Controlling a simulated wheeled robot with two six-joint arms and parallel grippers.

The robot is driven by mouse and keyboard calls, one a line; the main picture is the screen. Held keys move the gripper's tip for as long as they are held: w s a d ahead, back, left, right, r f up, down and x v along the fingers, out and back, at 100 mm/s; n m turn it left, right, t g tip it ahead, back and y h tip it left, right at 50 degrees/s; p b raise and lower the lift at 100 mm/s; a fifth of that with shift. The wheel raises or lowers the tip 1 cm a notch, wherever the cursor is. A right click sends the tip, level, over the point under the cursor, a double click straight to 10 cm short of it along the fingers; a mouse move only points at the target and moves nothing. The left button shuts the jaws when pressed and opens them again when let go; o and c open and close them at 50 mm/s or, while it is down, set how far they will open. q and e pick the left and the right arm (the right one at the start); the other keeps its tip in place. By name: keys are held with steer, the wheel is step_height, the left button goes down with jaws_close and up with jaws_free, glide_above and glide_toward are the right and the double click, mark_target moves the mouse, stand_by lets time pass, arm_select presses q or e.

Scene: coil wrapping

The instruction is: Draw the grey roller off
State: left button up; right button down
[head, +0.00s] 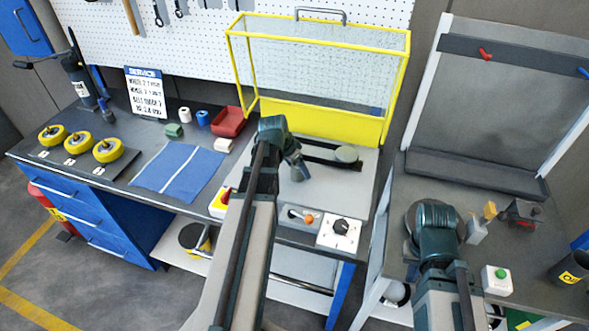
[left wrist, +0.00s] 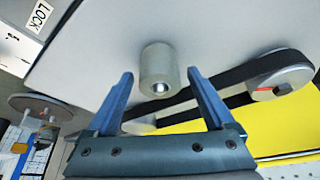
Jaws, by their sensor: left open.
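The grey roller (left wrist: 159,72) is a short cylinder with a bright centre, standing on the machine's pale panel in the left wrist view. A black belt (left wrist: 225,92) runs beside it to a grey pulley (left wrist: 282,75). My left gripper (left wrist: 157,78) is open, with one blue finger on each side of the roller and visible space between. In the head view my left gripper (head: 297,168) is over the panel (head: 330,190), left of the pulley (head: 345,154), and the roller cannot be made out there. The right arm is over the right bench, its fingers hidden.
A yellow-framed guard (head: 318,75) stands raised behind the panel. A knob box (head: 338,232) and a switch box (head: 299,217) sit at the panel's front. Yellow rollers (head: 80,143) and a blue cloth (head: 180,171) are on the left bench.

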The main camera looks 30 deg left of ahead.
arm_select(q)
jaws_close()
stand_by(0.8)
